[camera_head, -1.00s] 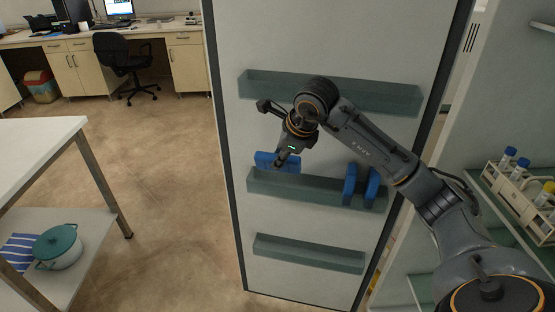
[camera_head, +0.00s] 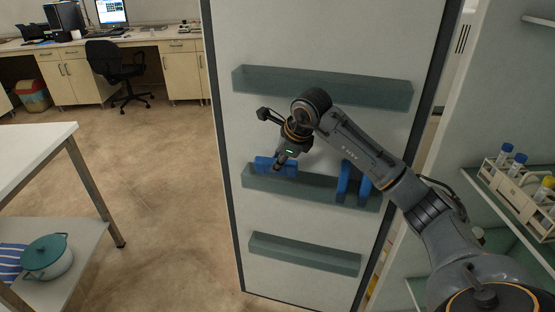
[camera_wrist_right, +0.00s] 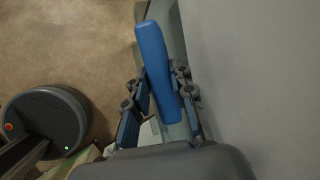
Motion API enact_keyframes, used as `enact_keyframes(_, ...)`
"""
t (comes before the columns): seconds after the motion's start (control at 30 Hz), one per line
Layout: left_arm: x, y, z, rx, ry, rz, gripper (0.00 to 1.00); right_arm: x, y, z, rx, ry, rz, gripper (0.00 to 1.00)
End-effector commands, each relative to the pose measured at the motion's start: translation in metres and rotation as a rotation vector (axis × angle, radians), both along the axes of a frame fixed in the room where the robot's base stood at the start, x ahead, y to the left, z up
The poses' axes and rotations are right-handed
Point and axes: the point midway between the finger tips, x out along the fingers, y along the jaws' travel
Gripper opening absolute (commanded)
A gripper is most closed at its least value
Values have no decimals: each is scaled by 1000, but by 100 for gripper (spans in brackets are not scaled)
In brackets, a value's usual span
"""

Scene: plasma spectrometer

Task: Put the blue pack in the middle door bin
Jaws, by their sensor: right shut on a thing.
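A blue pack (camera_head: 266,166) is at the left end of the middle door bin (camera_head: 310,188), with its lower part hidden by the bin's front wall. My right gripper (camera_head: 278,166) is above the bin and shut on this pack. In the right wrist view the blue pack (camera_wrist_right: 157,70) lies between the two fingers of the right gripper (camera_wrist_right: 157,100), over the bin's edge. Two more blue packs (camera_head: 343,180) stand upright at the right end of the same bin. My left gripper is not in view.
An upper bin (camera_head: 320,86) and an empty-looking lower bin (camera_head: 305,254) are on the same open door (camera_head: 260,35). Shelves with a rack of capped tubes (camera_head: 515,184) stand at the right. A white table (camera_head: 30,155) is at the left.

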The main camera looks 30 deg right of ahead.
Motion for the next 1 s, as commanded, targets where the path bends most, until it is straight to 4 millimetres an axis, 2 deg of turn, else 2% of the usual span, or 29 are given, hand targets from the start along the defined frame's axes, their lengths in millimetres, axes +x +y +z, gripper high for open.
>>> enact_keyframes(0.03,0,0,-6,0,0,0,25,0,0,-7,-1,-1,0,0)
enact_keyframes(0.5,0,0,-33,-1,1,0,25,0,0,-43,-1,1,0,0)
enact_keyframes(1.0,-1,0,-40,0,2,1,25,-2,1,-60,-1,16,3,0)
